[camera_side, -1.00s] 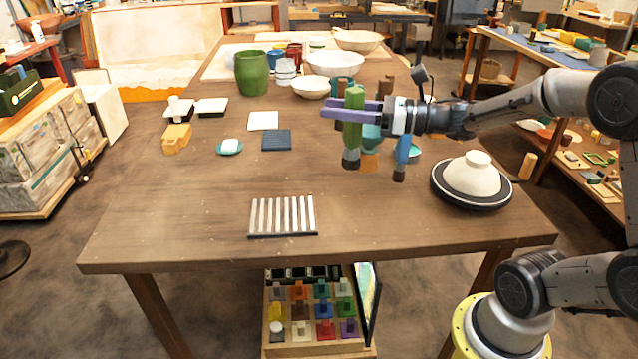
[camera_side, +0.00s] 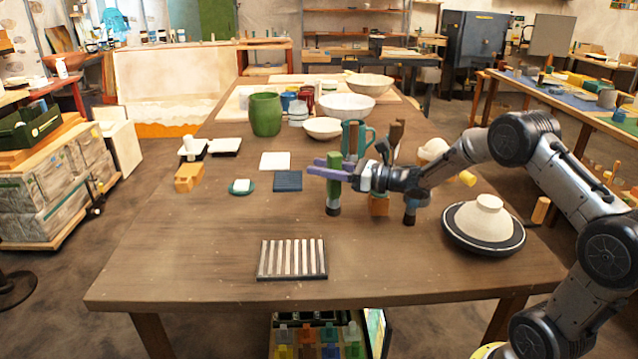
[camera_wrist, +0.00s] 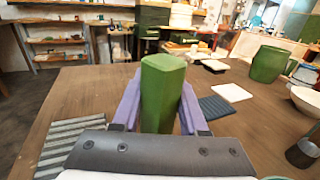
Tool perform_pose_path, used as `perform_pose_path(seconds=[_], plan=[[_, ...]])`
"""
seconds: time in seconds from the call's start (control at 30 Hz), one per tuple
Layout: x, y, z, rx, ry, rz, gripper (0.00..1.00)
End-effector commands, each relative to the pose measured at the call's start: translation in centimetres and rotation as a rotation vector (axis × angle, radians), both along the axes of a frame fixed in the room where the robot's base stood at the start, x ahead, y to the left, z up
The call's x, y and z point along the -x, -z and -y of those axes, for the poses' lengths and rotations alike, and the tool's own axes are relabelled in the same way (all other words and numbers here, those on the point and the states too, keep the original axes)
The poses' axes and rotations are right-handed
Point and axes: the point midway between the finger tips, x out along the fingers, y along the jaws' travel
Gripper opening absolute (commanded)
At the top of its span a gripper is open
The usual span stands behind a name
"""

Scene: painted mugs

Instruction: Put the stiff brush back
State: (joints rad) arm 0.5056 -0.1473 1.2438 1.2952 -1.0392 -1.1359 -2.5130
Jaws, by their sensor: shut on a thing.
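My gripper (camera_side: 328,170) is shut on a brush with a thick green handle (camera_side: 334,190). Its purple fingers lie on both sides of the handle. The brush is upright with its dark bristle end down, and it also shows in the wrist view (camera_wrist: 162,95), where the bristles are hidden. I cannot tell whether the bristles touch the table. A blue brush (camera_side: 409,203) with a dark lower end is upright to the right, below my wrist. An orange-brown block (camera_side: 379,206) is between them. A black rest with pale slats (camera_side: 292,259) lies at the table front.
A teal mug (camera_side: 352,140) and brown wooden handles (camera_side: 396,135) are behind my gripper. A pale domed piece on a dark disc (camera_side: 484,222) is right. A dark blue mat (camera_side: 288,181) and small teal dish (camera_side: 241,187) lie left. The front left table is clear.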

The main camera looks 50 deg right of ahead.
Motion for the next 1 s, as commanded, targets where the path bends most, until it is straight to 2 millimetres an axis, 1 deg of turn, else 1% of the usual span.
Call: perform_pose_path(seconds=[0.07,0.3,0.5,0.53,0.9,0.93,1.0], plan=[[-0.6,0.6,0.1,0.000,-0.001,0.000,0.00],[-1.4,1.7,0.2,-0.001,-0.001,0.001,0.00],[-1.4,4.4,0.2,-0.001,-0.001,0.000,0.00],[-1.4,4.6,0.2,-0.001,0.000,0.000,0.00],[-1.4,4.9,0.3,0.001,0.000,0.001,0.00],[-1.4,5.0,0.3,0.000,0.000,0.000,0.44],[-1.4,4.9,0.3,0.001,0.000,0.001,0.57]])
